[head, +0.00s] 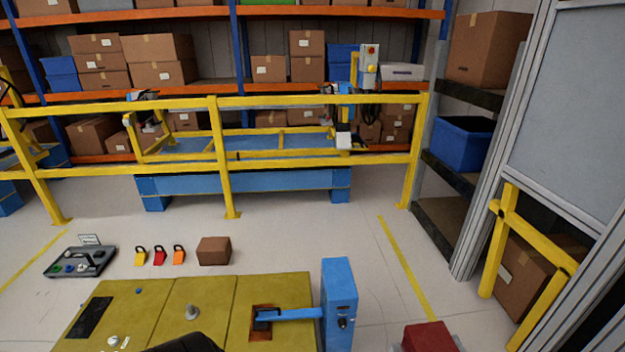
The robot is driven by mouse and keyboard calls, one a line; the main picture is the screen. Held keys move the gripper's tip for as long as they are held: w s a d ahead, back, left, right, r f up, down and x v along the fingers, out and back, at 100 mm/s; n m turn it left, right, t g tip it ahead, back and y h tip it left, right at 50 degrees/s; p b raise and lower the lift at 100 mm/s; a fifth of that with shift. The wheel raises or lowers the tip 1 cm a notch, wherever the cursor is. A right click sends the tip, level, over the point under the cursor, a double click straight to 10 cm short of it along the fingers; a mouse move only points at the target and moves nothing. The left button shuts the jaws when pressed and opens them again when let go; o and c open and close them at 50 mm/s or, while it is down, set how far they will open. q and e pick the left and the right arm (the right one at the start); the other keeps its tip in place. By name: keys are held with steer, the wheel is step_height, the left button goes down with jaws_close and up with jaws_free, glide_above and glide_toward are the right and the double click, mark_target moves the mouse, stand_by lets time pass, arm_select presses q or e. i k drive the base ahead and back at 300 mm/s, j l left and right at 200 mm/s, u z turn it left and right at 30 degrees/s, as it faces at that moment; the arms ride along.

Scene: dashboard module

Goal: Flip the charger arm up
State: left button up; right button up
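The charger arm (290,314) is a slim blue bar. It lies about level, reaching left from a blue upright post (339,300) over the right part of the yellow dashboard panel (205,290). No fingers of my left or right gripper show, and nothing is seen touching the charger arm.
The panel also bears a grey knob (191,312) and a black slotted plate (89,317). A red block (428,337) is at the bottom right. Behind are a brown box (213,251), small coloured padlocks (159,256) and a dark tray (80,262). A yellow railing (222,160) stands farther back.

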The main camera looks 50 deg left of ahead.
mark_target(262, 315)
steer(key=u, duration=0.45)
steer(key=j+u, duration=0.15)
steer(key=u, duration=0.75)
steer(key=j+u, duration=0.15)
steer(key=u, duration=0.3)
